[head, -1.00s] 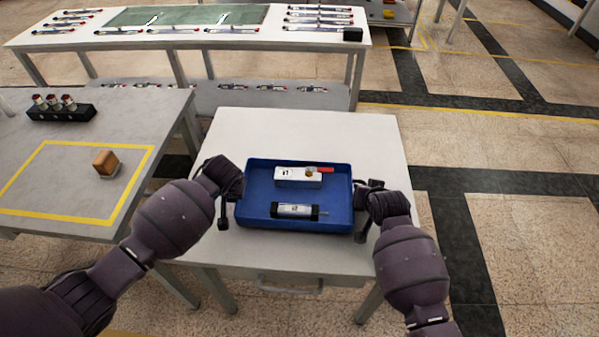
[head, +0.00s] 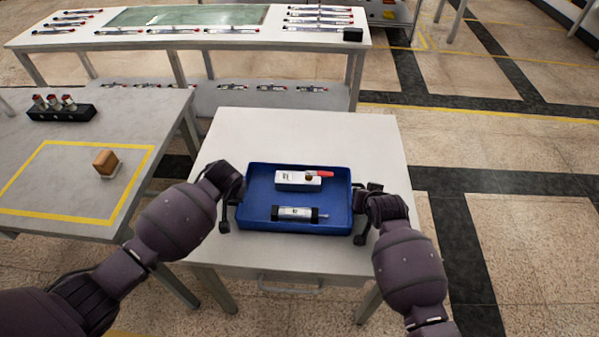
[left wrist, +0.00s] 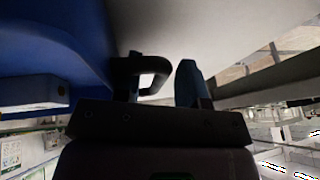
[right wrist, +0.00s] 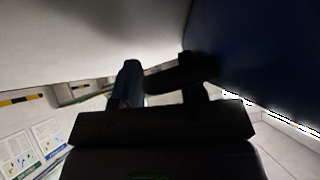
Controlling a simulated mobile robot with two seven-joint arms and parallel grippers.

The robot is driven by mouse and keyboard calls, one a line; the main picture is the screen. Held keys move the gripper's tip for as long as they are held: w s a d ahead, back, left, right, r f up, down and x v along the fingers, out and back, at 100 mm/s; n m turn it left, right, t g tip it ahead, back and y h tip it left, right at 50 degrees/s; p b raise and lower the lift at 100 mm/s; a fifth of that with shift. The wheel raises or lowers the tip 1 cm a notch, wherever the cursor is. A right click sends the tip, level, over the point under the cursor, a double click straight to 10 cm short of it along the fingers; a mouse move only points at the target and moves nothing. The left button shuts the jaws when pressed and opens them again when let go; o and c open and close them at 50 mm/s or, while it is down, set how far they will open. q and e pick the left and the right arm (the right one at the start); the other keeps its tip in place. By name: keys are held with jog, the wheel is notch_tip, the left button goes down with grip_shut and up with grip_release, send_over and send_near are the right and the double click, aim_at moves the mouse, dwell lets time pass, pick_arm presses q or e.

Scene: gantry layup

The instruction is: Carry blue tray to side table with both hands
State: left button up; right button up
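The blue tray (head: 246,210) sits level on the white side table (head: 300,128). It holds a white box (head: 290,180) with a red-tipped item and a dark-and-silver cylinder (head: 296,214). My left gripper (head: 229,205) is at the tray's left end, its fingers apart around a dark handle. That handle shows in the left wrist view (left wrist: 155,75), beside the tray's blue wall. My right gripper (head: 368,215) is at the right end. In the right wrist view its fingers (right wrist: 158,88) stand apart, with the dark handle (right wrist: 190,70) close to one of them.
A grey table (head: 60,160) with a yellow-outlined square, a small brown block (head: 106,162) and a black rack (head: 61,112) stands at left. A long white bench (head: 290,38) with several slim parts lies behind. Bare table top surrounds the tray, widest behind it.

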pick_arm(q)
jog(key=shift+r, duration=0.1)
jog(key=v, duration=1.2)
pick_arm(e)
jog(key=v, duration=1.2)
jog(key=shift+w+r, duration=0.1)
